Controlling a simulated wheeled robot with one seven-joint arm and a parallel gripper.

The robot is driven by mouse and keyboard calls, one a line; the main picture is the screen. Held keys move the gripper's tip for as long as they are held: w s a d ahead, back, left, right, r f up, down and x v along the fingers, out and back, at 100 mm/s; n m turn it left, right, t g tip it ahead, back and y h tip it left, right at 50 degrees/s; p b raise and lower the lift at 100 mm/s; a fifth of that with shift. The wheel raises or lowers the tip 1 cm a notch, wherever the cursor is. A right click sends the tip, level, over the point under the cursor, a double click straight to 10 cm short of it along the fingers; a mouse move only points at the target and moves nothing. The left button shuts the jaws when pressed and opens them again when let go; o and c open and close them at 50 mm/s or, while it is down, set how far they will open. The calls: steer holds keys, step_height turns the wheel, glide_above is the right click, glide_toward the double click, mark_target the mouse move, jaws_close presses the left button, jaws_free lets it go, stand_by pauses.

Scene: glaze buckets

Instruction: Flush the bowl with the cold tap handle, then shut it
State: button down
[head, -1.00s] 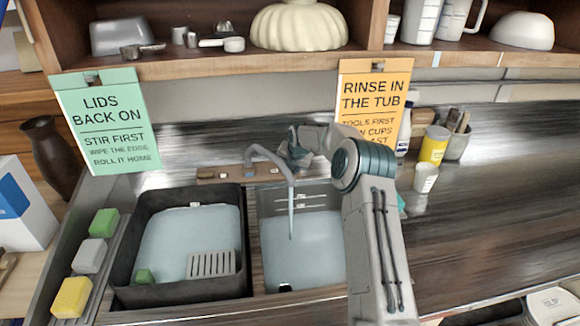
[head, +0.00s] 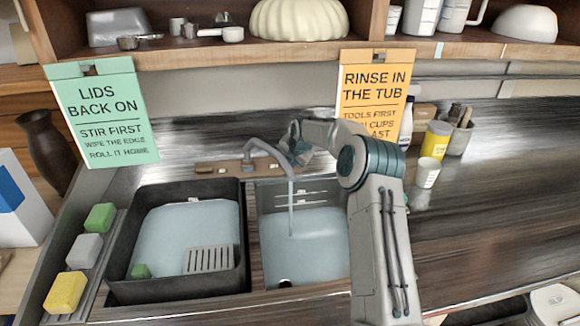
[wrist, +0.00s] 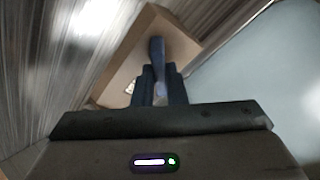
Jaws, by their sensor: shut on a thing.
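The tap's grey spout (head: 262,148) curves forward from a brown base block (head: 212,168) at the back of the sink. A thin water stream (head: 290,205) falls from it into the right basin (head: 275,258), which holds pale water. My gripper (wrist: 160,88) is shut on a blue handle (wrist: 157,52) that stands on the brown block in the wrist view. In the head view my gripper (head: 294,155) is just right of the spout, and its fingers and the handle are mostly hidden by my arm.
A dark tub (head: 125,265) with water, a slotted grey piece (head: 208,259) and a green block fills the left basin. Sponges (head: 84,250) line the left edge. A white cup (head: 427,172) and yellow jar (head: 436,140) stand on the right counter. A shelf overhangs the back.

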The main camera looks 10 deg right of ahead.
steer(key=m+b, duration=0.4)
steer(key=m, duration=0.1)
steer(key=shift+f+t+y, duration=0.15)
steer(key=shift+t+y, duration=0.15)
steer(key=shift+m+t+b, duration=0.4)
steer(key=shift+m+b, duration=0.85)
steer(key=shift+m, duration=0.35)
steer(key=shift+r, duration=0.2)
steer(key=c, duration=1.5)
jaws_free()
steer(key=shift+o, duration=0.2)
steer(key=shift+r, duration=0.1)
